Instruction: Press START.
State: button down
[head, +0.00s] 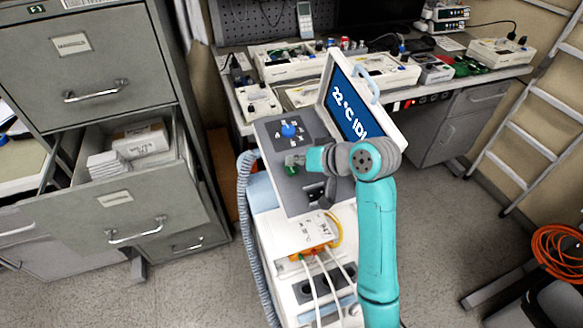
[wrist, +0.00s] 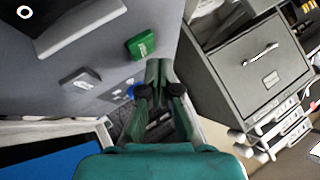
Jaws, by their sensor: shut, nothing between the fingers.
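A white and grey machine with a grey control panel (head: 268,138) stands in the middle of the head view. Its tilted screen (head: 346,106) shows "22 °C IDL", with the end cut off. A green button (head: 291,170) sits on the panel, and it shows larger in the wrist view (wrist: 141,45); I cannot read START on it. A blue knob (head: 288,130) is farther back, partly hidden in the wrist view (wrist: 130,91). A grey button (wrist: 80,80) is also on the panel. My gripper (head: 291,160) is shut and empty, its tips (wrist: 159,68) beside the green button; contact cannot be told.
A filing cabinet (head: 88,62) with an open drawer (head: 118,213) stands at left. A workbench (head: 455,79) with several devices is behind. A ladder (head: 532,108) leans at right, and an orange cable coil (head: 558,250) lies lower right.

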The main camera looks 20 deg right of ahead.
jog(key=shift+f, duration=0.1)
jog(key=shift+w+f, duration=0.1)
jog(key=shift+f, duration=0.25)
jog(key=shift+f, duration=0.35)
dwell(0.7)
jog(key=shift+r, duration=0.1)
dwell(0.3)
jog(key=shift+r, duration=0.7)
jog(key=shift+s+r, duration=0.2)
jog(key=shift+r, duration=0.6)
jog(key=shift+s+r, duration=0.2)
jog(key=shift+r, duration=0.65)
jog(key=shift+s+r, duration=0.2)
jog(key=shift+r, duration=0.6)
